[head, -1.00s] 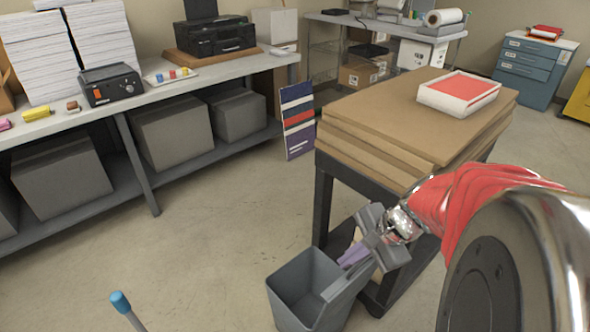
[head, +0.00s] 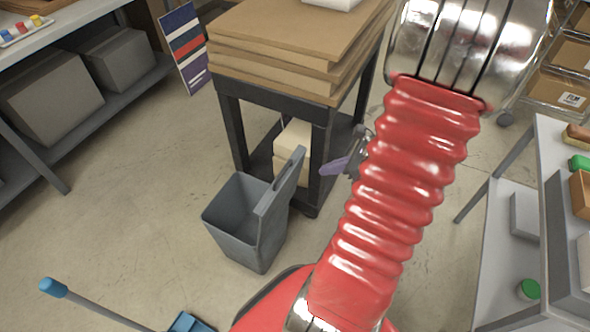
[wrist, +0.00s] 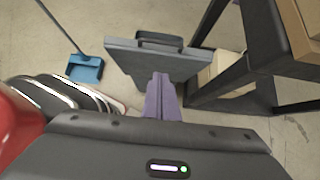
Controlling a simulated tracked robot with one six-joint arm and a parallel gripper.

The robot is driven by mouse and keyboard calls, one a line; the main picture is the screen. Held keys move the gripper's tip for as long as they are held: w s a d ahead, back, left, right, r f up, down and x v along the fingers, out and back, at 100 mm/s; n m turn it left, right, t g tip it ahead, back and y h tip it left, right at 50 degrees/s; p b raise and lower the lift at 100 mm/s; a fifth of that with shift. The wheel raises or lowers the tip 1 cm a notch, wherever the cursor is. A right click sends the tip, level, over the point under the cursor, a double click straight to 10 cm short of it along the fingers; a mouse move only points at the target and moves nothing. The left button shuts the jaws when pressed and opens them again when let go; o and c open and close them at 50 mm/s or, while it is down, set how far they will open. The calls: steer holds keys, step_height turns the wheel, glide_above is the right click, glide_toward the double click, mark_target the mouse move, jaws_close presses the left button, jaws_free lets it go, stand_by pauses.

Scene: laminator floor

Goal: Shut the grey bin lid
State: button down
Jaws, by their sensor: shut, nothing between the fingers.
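The grey bin (head: 238,222) stands on the floor beside the dark cart in the head view, its top uncovered. Its grey lid (head: 281,190) is raised, tilted up along the bin's right side. In the wrist view the lid (wrist: 150,62) is a broad slab with a dark handle (wrist: 160,40) on its far edge. My gripper (head: 328,168) is right of the lid in the head view, with a gap between them there. Its purple fingers (wrist: 160,92) are shut and empty, pointing towards the lid in the wrist view.
The dark cart (head: 233,125) with stacked boards stands right behind the bin. A blue dustpan (wrist: 88,68) and its blue-tipped handle (head: 53,287) are near the front. A grey shelf rack (head: 505,225) is at right.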

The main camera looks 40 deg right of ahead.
steer(key=w+r+x, duration=0.1)
steer(key=r+x, duration=0.1)
steer(key=x, duration=1.1)
steer(key=shift+w+a, duration=0.4)
steer(key=shift+d, duration=0.1)
steer(key=shift+w, duration=0.1)
